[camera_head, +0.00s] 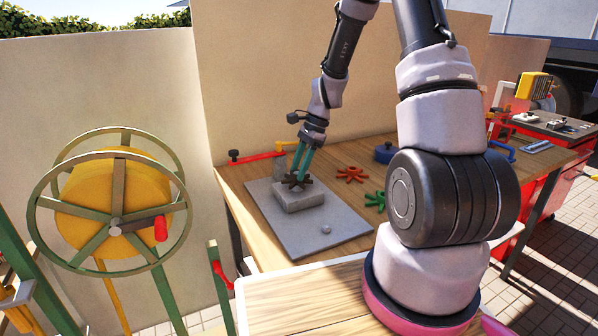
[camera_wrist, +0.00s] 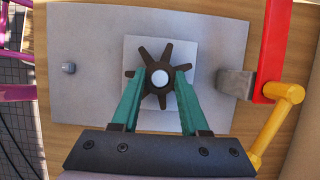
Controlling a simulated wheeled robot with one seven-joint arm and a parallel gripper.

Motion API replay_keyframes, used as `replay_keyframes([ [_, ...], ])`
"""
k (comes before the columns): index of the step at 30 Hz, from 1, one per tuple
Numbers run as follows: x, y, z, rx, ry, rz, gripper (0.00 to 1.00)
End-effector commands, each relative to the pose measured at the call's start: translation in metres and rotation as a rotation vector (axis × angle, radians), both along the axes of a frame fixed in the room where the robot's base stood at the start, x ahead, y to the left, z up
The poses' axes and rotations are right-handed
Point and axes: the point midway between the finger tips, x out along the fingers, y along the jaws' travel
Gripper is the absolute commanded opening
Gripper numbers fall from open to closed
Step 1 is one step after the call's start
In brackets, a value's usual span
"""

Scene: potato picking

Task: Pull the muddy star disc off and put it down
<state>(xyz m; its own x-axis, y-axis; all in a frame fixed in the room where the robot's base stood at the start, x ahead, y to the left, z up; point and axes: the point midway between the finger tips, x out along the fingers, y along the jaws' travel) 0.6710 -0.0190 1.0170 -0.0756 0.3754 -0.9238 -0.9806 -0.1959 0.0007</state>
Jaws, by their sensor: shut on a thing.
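The muddy star disc (camera_wrist: 149,56) is dark brown with several blunt arms. It sits around a pale round-topped pin (camera_wrist: 160,78) on a light grey square block (camera_wrist: 190,54). In the head view the disc (camera_head: 297,181) lies on top of the block (camera_head: 300,198). My gripper (camera_wrist: 160,98) has green fingers, shut on the disc from its near side, one finger on each side of the pin. It also shows in the head view (camera_head: 300,172), reaching down to the disc. Whether the disc is lifted off the block cannot be told.
The block stands on a grey plate (camera_head: 322,236) on the wooden table (camera_head: 232,180). A small grey knob (camera_wrist: 68,69) stands on the plate. An orange star disc (camera_head: 352,174) and a green one (camera_head: 375,201) lie to the right. A red-handled clamp (camera_wrist: 272,55) holds the plate.

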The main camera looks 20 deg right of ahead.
Motion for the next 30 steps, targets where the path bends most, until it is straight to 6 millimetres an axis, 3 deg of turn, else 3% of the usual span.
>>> replay_keyframes([
  [30, 0.0, 0.0, 0.036, 0.0, -0.002, -0.001, 0.0],
])
